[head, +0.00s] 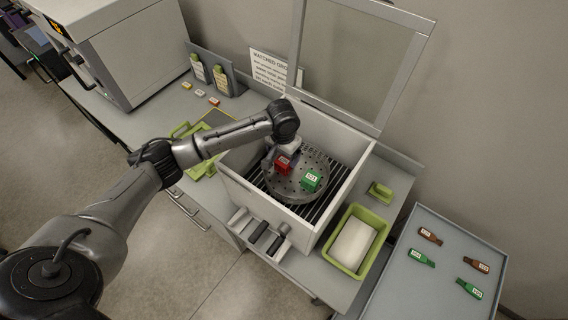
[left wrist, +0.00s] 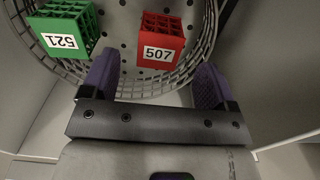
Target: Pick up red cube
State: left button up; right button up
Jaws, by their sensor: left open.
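The red cube (head: 283,164) is a lattice block with a white label on a round perforated plate inside an open grey box. In the left wrist view the red cube (left wrist: 161,40) shows the label 507, ahead of the fingers. A green cube (head: 311,179) sits beside it on the plate; it also shows in the left wrist view (left wrist: 68,28) with the label 521. My left gripper (head: 278,158) is over the plate close to the red cube, partly hidden by the arm. In the left wrist view its purple fingers (left wrist: 154,80) are apart with nothing between them. My right gripper is not visible.
The box's walls (head: 345,188) surround the plate, and its glazed lid (head: 358,55) stands open behind. A green tray (head: 357,240) with a white pad is at right. A grey side table (head: 440,285) holds several labelled tags. A large machine (head: 130,50) stands at left.

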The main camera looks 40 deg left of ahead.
aim_at(283, 161)
pick_arm(q)
jog(key=shift+f, duration=3.05)
jog(key=shift+c, duration=0.5)
jog(key=c, duration=1)
jog(key=shift+o, duration=0.2)
